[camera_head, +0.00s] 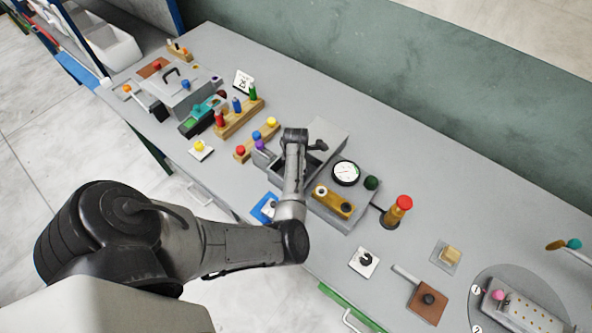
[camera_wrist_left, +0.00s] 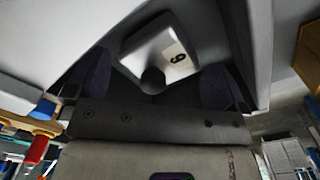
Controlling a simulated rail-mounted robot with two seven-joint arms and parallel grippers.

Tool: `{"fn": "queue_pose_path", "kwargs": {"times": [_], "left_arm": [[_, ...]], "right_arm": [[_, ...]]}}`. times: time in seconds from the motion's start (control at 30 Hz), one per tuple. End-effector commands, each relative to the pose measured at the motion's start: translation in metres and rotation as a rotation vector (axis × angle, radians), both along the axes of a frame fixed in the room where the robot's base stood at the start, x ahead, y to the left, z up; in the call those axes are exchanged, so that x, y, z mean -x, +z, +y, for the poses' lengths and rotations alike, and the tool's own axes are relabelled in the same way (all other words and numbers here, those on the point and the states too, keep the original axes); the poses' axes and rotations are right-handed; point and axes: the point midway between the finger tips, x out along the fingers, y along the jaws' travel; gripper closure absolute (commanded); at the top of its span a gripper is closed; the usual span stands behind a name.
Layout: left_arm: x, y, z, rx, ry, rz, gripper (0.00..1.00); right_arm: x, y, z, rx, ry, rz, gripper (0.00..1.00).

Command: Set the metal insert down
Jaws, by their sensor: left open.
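My left gripper (camera_head: 308,143) is over the open grey metal box in the middle of the bench. In the left wrist view the two dark finger pads stand wide apart, and the gripper (camera_wrist_left: 155,85) is open. Between and beyond them is a pale metal block (camera_wrist_left: 160,48) with a label that reads 6 or 9, which looks like the metal insert. A dark round knob (camera_wrist_left: 153,80) shows in front of it. The block appears to lie inside the grey walls, apart from the pads. In the head view my arm hides it. My right gripper is not in view.
The grey box (camera_head: 328,133) adjoins a panel with a dial gauge (camera_head: 345,173). A red-topped post (camera_head: 400,206) stands to the right. Wooden racks with coloured handles (camera_head: 239,118) stand to the left. The bench behind the box is clear.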

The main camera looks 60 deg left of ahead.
Motion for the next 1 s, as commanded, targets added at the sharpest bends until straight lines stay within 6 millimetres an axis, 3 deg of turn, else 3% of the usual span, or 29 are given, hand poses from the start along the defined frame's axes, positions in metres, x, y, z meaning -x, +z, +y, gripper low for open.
{"fn": "queue_pose_path", "kwargs": {"times": [0.2, 0.4, 0.73, 0.87, 1.0], "left_arm": [[-0.001, 0.045, 0.000, -0.002, 0.002, -0.004, 0.00], [0.000, 0.077, 0.000, -0.002, 0.002, -0.003, 0.00], [0.006, 0.104, 0.005, -0.036, -0.048, 0.002, 0.00], [0.024, 0.111, 0.017, -0.160, -0.253, 0.021, 0.00], [0.044, 0.122, 0.013, -0.345, -0.691, 0.071, 0.00]], "right_arm": [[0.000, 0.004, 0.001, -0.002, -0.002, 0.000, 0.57], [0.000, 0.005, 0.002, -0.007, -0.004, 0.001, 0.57], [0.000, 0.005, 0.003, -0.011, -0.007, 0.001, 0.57], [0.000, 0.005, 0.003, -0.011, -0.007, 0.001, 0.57], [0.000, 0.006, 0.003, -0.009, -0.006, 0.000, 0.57]]}}
